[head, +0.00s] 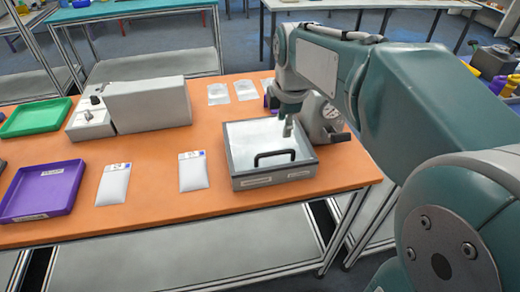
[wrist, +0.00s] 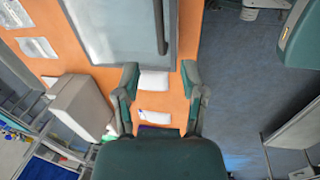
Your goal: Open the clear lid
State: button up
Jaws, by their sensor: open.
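A grey-framed box with a clear lid (head: 250,142) sits on the orange table, and the lid looks closed. A black handle (head: 275,155) stands on the lid near its front edge. My gripper (head: 288,128) hangs over the back right part of the box, behind the handle. In the wrist view the lid (wrist: 112,28) and the handle (wrist: 160,22) show at the top, ahead of my gripper (wrist: 161,72). The two fingers are spread apart with nothing held between them. The exact height of the fingertips above the lid cannot be told.
On the orange table (head: 230,205) lie white packets (head: 193,172), a purple tray (head: 44,191), a green tray (head: 37,118) and a grey-white machine (head: 148,104).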

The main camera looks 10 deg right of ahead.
aim_at(278, 152)
jog(key=f, duration=0.3)
jog(key=w+f, duration=0.1)
jog(key=f, duration=0.3)
jog(key=w+f, duration=0.1)
jog(key=f, duration=0.2)
jog(key=shift+w+a+f, duration=0.1)
jog(key=shift+w+f, duration=0.05)
jog(key=shift+f, duration=0.2)
grip_shut()
